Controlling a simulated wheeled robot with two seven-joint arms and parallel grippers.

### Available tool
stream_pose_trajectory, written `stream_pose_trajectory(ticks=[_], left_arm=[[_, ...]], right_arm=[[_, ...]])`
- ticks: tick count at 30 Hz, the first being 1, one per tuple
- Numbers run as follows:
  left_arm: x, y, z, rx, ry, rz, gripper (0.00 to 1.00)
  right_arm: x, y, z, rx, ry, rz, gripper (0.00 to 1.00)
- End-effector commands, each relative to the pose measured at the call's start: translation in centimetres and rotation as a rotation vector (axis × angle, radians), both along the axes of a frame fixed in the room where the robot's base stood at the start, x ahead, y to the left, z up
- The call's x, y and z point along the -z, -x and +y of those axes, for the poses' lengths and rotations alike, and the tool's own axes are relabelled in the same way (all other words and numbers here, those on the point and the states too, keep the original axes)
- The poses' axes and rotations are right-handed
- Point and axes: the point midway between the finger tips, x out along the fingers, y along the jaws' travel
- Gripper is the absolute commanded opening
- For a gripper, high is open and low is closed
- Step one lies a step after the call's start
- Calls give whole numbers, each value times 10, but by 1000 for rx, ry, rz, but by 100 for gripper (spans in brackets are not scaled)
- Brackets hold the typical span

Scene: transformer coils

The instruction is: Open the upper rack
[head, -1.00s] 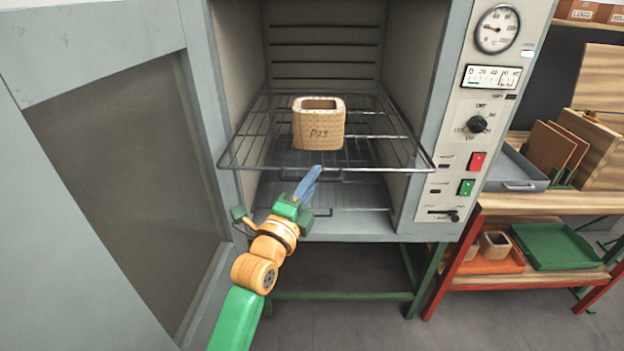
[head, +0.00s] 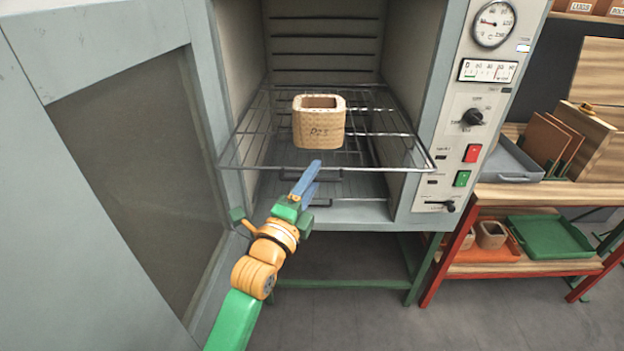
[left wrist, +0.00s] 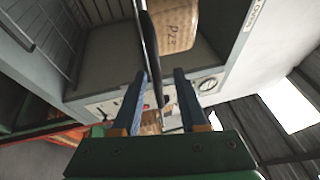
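The upper rack (head: 395,168) is a wire shelf sticking out of the front of the open grey oven. A woven tan box marked P23 (head: 318,122) stands on it, and the box also shows in the left wrist view (left wrist: 176,28). A dark handle (head: 339,178) hangs under the rack's front rail. My left gripper (head: 312,175) is at the handle, below the box. In the left wrist view its two blue fingers (left wrist: 162,78) are apart, with a dark bar (left wrist: 151,50) running between them. Contact cannot be made out. My right gripper is not in view.
The oven door (head: 100,100) stands open at the left. A lower shelf lies inside under the rack. The control panel (head: 478,120) is on the right. A workbench (head: 540,195) with trays and boards stands further right.

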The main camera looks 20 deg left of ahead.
Motion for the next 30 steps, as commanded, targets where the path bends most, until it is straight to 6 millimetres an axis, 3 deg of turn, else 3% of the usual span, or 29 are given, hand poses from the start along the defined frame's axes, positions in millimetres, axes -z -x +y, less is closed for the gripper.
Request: stream_pose_trajectory(ticks=[8,19,30], left_arm=[[3,2,0,0,-1,6,42],[14,67,7,-1,-2,2,42],[12,72,8,0,0,1,42]], right_arm=[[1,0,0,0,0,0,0],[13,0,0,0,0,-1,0],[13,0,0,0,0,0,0]])
